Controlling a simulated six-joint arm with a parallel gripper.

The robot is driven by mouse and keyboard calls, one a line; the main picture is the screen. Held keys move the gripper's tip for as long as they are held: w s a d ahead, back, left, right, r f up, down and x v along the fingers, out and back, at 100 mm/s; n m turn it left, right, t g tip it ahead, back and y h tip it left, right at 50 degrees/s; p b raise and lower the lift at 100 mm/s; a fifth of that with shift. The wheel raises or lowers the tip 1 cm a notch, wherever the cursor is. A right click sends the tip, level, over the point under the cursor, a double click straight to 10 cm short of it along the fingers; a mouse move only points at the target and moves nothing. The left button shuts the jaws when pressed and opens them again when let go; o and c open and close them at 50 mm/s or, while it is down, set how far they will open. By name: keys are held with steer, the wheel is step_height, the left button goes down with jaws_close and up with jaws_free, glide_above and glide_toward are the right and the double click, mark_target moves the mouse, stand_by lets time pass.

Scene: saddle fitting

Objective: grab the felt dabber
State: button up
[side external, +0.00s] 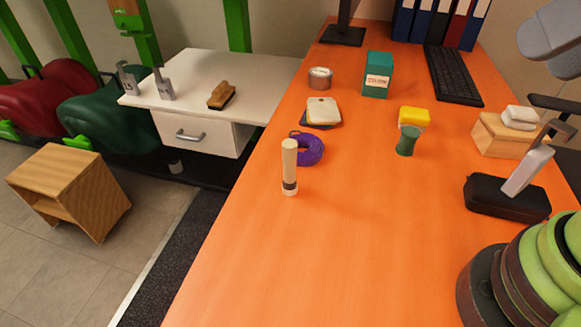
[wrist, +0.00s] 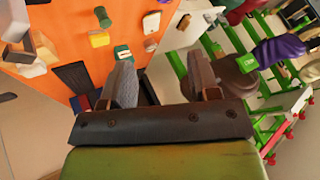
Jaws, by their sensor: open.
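In the side external view a slim cream cylinder (side external: 289,160) with a dark band low down stands upright on the orange table. It looks like the felt dabber, but I cannot be sure. I cannot make it out in the wrist view. My gripper (wrist: 161,75) shows in the wrist view with its two grey fingers spread wide and nothing between them. It is high above the table's far end, well away from the cylinder. I cannot clearly make out its fingers in the side external view.
A purple ring (side external: 310,149) lies close behind the cylinder. A pad stack (side external: 322,112), a tin (side external: 320,78), a teal box (side external: 377,75), a yellow block (side external: 414,115) and a green waisted piece (side external: 408,141) stand farther back. A black case (side external: 507,200) lies right.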

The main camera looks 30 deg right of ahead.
steer(key=shift+w, duration=0.1)
steer(key=t+h, duration=0.1)
steer(key=t, duration=0.2)
glide_above(294, 159)
steer(key=s+d, duration=0.1)
steer(key=s, duration=0.4)
step_height(294, 159, down, 15)
steer(key=f+n+t, duration=0.1)
steer(key=f, duration=0.1)
steer(key=a+f+n+t, duration=0.1)
steer(key=f, duration=0.2)
steer(key=w+f+n+t+h, duration=0.1)
steer(key=f+n, duration=0.1)
steer(key=f, duration=0.1)
steer(key=shift+a+f+t, duration=0.15)
steer(key=shift+a+t, duration=0.25)
steer(key=x, duration=0.4)
steer(key=shift+w+d, duration=0.2)
steer(key=shift+d, duration=0.2)
steer(key=shift+w, duration=0.55)
jaws_close()
